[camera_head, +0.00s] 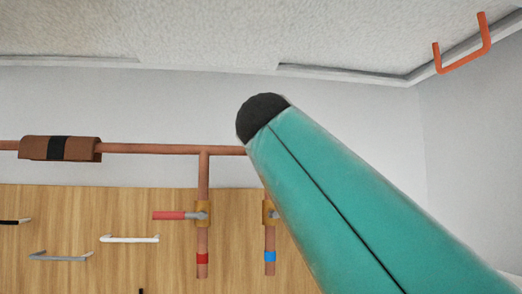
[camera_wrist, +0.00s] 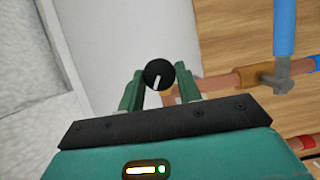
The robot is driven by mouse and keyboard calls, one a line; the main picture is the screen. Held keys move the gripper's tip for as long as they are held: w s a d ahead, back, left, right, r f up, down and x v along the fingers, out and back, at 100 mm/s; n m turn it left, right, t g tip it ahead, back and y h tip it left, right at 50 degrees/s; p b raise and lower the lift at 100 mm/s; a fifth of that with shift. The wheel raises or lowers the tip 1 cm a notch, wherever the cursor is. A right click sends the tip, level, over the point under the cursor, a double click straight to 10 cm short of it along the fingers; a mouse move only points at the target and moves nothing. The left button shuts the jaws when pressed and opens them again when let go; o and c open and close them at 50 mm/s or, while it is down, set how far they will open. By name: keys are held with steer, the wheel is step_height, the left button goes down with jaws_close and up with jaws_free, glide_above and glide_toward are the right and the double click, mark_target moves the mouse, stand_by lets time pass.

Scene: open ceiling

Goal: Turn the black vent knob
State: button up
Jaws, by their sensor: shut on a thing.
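The black vent knob (camera_wrist: 158,71) is round, with a white pointer mark, and shows in the wrist view just beyond my gripper. My gripper (camera_wrist: 160,83) has its two green fingers on either side of the knob and is shut on it. The white mark points down and slightly left in that view. The knob and my gripper do not show in the head view, where my own teal limb with a black tip covers the centre and lower right.
A copper pipe (camera_wrist: 222,80) runs right of the knob to a valve with a blue handle (camera_wrist: 285,25). In the head view, a red-handled valve (camera_head: 175,215) and white handle (camera_head: 130,239) are on the wooden panel (camera_head: 100,205). An orange bar (camera_head: 465,62) hangs upper right.

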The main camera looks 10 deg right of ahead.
steer(key=m+g+y, duration=0.1)
steer(key=m, duration=0.2)
steer(key=m+g+y, duration=0.1)
steer(key=m, duration=0.2)
steer(key=m+y, duration=0.2)
steer(key=m, duration=0.1)
steer(key=shift+d+r+g, duration=0.2)
steer(key=shift+r+g, duration=0.15)
steer(key=shift+g, duration=0.05)
stand_by(0.4)
steer(key=o, duration=0.9)
steer(key=shift+o, duration=0.2)
steer(key=shift+s, duration=0.1)
steer(key=v, duration=0.7)
steer(key=shift+s, duration=0.15)
